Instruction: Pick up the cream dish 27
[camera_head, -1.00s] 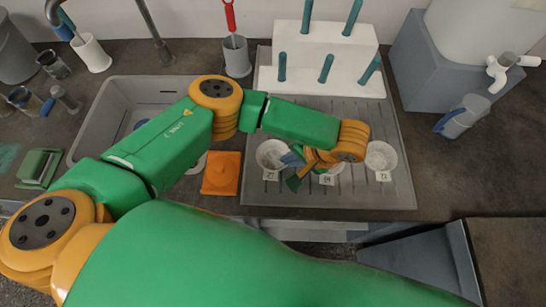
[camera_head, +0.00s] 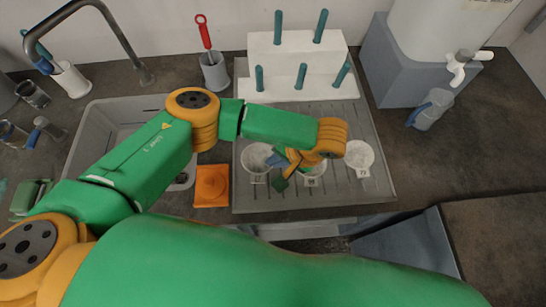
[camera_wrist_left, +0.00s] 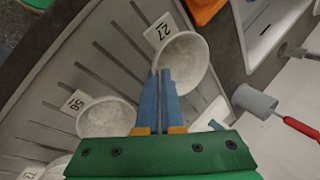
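The cream dish 27 (camera_head: 254,156) is a round bowl on the grey ribbed drainboard, the leftmost of three in the head view. In the left wrist view, dish 27 (camera_wrist_left: 187,58) sits beside its "27" card (camera_wrist_left: 160,31). My left gripper (camera_head: 276,161) is low at the dish's right side in the head view. In the left wrist view, its two blue fingers (camera_wrist_left: 160,72) overlap the near rim, with a narrow gap between them. Whether they grip the rim is unclear. The dish appears to rest on the board. My right gripper is not in view.
Two similar numbered dishes stand to the right, the middle one (camera_head: 313,172) partly behind my gripper and the far one (camera_head: 359,154) clear. A white rack with teal pegs (camera_head: 299,72) stands behind. An orange object (camera_head: 211,186) lies left of the drainboard (camera_head: 386,186), near the sink.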

